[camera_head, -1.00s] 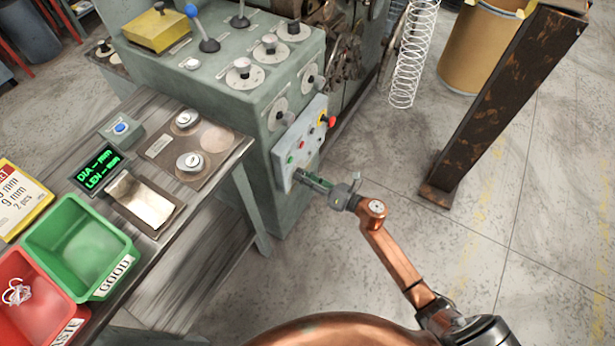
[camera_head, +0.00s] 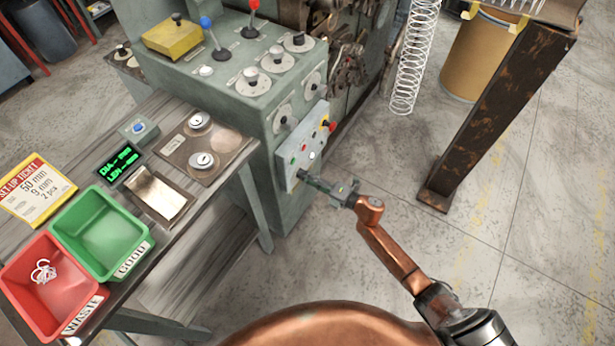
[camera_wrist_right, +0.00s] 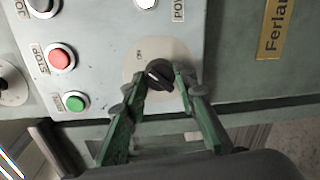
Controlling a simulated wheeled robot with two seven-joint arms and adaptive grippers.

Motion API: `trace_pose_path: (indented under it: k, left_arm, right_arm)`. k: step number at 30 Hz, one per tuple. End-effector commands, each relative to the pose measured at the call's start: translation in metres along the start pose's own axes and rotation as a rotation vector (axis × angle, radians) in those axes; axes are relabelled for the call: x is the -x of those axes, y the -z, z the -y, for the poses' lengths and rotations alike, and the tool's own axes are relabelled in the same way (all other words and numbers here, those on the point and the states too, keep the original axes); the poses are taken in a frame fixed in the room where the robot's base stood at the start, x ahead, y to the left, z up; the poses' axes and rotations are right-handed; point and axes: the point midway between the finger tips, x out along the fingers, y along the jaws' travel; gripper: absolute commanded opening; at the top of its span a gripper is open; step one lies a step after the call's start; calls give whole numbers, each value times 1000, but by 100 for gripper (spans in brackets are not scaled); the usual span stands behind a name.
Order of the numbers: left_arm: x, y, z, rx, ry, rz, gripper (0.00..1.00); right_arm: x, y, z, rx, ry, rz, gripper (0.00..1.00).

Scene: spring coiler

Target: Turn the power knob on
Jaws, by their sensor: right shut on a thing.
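The power knob (camera_wrist_right: 160,73) is a black knob on a round pale plate marked "ON", on the grey control panel (camera_wrist_right: 100,25) in the right wrist view. My right gripper (camera_wrist_right: 158,81) has its two green fingers on either side of the knob, shut on it. In the head view, my right gripper (camera_head: 308,177) reaches the lower end of the control panel (camera_head: 293,160) on the machine's side, and its fingers hide the knob there. My left gripper is not in view.
A red button (camera_wrist_right: 60,58) and a green button (camera_wrist_right: 75,102) sit left of the knob. A workbench (camera_head: 185,240) with a green bin (camera_head: 105,255) and a red bin (camera_head: 30,310) stands at left. A rusty post (camera_head: 490,110) stands at right, with clear floor between.

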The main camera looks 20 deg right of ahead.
Motion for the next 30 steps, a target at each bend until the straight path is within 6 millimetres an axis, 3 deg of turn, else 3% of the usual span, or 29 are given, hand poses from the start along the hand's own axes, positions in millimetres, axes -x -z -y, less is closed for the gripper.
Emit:
trace_pose_path:
  k: [17,18,24,30]
  left_arm:
    - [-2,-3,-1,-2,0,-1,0]
    - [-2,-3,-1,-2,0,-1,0]
    - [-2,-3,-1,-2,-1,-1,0]
    - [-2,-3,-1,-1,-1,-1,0]
  right_arm:
    - [1,-6,-1,-28,0,8,2]
    - [1,-6,-1,-28,0,8,29]
    - [0,-3,-1,-28,0,3,43]
    - [-1,-2,0,-28,0,0,44]
